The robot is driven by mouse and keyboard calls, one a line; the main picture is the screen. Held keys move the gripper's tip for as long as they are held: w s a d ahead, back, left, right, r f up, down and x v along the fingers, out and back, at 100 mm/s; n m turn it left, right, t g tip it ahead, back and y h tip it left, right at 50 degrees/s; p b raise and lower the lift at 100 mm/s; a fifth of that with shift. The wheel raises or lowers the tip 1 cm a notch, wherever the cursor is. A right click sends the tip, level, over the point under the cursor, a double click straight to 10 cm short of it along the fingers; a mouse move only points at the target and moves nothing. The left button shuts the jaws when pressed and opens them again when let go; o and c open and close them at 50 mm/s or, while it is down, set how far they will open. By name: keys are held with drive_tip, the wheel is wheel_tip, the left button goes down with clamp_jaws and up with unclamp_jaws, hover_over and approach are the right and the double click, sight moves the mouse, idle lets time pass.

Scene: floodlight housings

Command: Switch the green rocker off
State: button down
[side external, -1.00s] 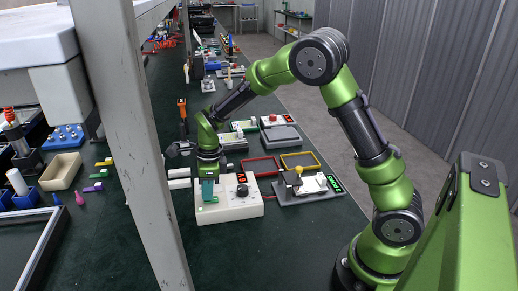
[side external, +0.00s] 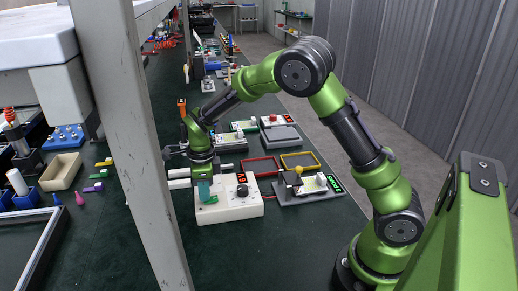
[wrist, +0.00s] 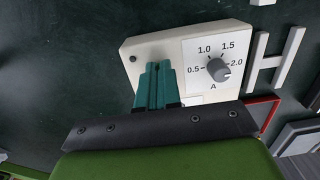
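A white control box (side external: 238,208) stands on the dark green bench, with a black knob (side external: 242,191) and a red-lit display (side external: 242,177). In the wrist view the box (wrist: 140,47) shows its dial knob (wrist: 218,69) and a scale marked in A. My gripper (side external: 204,198) points down over the left part of the box. In the wrist view its teal fingers (wrist: 157,66) lie side by side, shut, with nothing seen between them. I cannot make out the green rocker; the fingers cover that part of the box. Whether they touch the box is unclear.
Red (side external: 260,166) and yellow (side external: 299,161) frames lie behind. White bars lie left of the box. A grey post (side external: 135,150) stands in the left foreground.

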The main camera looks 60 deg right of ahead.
sight(215, 198)
drive_tip(key=shift+s+d+f+g, duration=0.15)
drive_tip(key=shift+s+f, duration=0.1)
drive_tip(key=shift+s, duration=0.15)
drive_tip(key=shift+s+f+g, duration=0.15)
drive_tip(key=shift+s+f, duration=0.1)
drive_tip(key=shift+s, duration=0.15)
drive_tip(key=shift+s+d, duration=0.15)
drive_tip(key=shift+d, duration=0.15)
drive_tip(key=shift+d+r, duration=0.1)
wheel_tip(215, 198, up, 15)
drive_tip(key=shift+w+a, duration=0.25)
drive_tip(key=shift+s+d+t+y, duration=0.35)
drive_tip(key=shift+d+t+y, duration=0.05)
drive_tip(key=shift+t, duration=0.1)
